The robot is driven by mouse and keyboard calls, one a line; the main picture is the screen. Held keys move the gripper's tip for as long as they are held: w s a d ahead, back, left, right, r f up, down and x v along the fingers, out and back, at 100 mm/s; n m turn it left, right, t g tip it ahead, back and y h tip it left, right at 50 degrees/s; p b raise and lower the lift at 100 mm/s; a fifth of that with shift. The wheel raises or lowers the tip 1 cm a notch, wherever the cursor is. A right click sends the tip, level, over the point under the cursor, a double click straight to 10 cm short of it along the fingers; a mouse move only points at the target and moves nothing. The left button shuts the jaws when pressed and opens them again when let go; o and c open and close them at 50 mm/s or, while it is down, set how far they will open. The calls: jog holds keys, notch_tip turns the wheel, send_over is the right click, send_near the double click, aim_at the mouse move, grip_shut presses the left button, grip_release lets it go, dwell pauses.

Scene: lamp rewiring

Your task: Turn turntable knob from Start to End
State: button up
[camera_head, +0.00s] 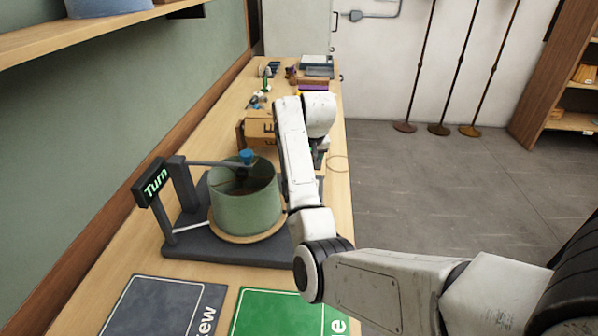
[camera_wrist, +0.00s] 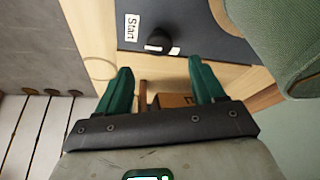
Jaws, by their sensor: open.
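The turntable (camera_head: 185,239) stands on the bench with a green lampshade (camera_head: 246,203) on its round wooden plate. In the wrist view its dark base (camera_wrist: 215,40) carries the black knob (camera_wrist: 158,40). The knob is beside the "Start" label (camera_wrist: 131,27); a white mark shows at its edge. I cannot make out an "End" label. My gripper (camera_wrist: 160,66) is open and empty, with green fingers spread just short of the knob, which lies ahead between them. In the head view my arm hides the knob and most of the gripper.
A sign reading "Turn" (camera_head: 155,183) stands at the turntable's left. A cardboard box (camera_head: 259,128) and small items sit farther back on the bench. A dark mat (camera_head: 165,305) and a green mat (camera_head: 285,313) lie in front. Open floor (camera_head: 430,190) is to the right.

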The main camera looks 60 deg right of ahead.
jog(key=x, duration=0.7)
jog(key=shift+d+f+p, duration=0.1)
jog(key=shift+f+p, duration=0.15)
jog(key=shift+p, duration=0.05)
jog(key=c, duration=1)
